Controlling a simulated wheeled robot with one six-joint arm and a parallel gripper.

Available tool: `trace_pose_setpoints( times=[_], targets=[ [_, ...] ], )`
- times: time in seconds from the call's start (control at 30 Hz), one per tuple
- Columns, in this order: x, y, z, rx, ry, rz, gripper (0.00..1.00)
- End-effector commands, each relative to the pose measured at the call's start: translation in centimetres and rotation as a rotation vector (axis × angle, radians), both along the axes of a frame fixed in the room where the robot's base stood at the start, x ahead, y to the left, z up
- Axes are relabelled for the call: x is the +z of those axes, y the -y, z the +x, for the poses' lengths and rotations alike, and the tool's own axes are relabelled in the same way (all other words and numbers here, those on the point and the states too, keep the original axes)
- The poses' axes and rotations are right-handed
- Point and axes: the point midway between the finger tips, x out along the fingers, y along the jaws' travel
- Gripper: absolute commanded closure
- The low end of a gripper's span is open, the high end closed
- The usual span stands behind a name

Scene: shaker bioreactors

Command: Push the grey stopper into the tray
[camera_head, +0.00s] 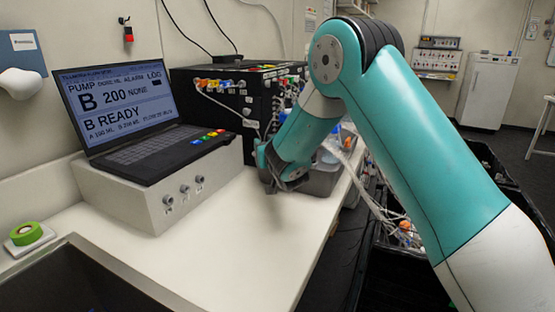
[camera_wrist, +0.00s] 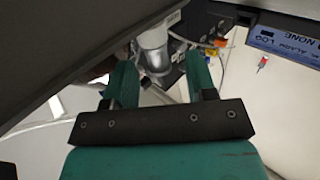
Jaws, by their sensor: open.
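The grey tray (camera_head: 321,181) stands on the white bench at its right edge, beside the black pump box. My gripper (camera_head: 274,184) is low over the bench at the tray's left front side, partly hiding it. In the wrist view, the two teal fingers of my gripper (camera_wrist: 161,70) are apart, with nothing clearly held between them. I cannot make out the grey stopper for sure in either view. A grey metallic cylindrical part (camera_wrist: 153,48) shows beyond the fingers in the wrist view; I cannot tell what it is.
A laptop (camera_head: 130,110) sits on a white box (camera_head: 160,195) left of my gripper. The black pump box (camera_head: 235,95) with cables stands behind. Black crates (camera_head: 400,270) stand right of the bench. The front bench top is clear.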

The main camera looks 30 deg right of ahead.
Motion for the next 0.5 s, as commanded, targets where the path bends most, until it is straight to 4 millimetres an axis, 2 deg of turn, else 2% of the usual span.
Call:
trace_pose_setpoints(
  times=[0.23, 0.5],
  targets=[
    [-0.8, -0.9, -5.8, 0.006, 0.001, -0.001, 0.49],
    [-0.7, -1.7, -12.4, 0.006, 0.003, 0.000, 0.49]
  ],
)
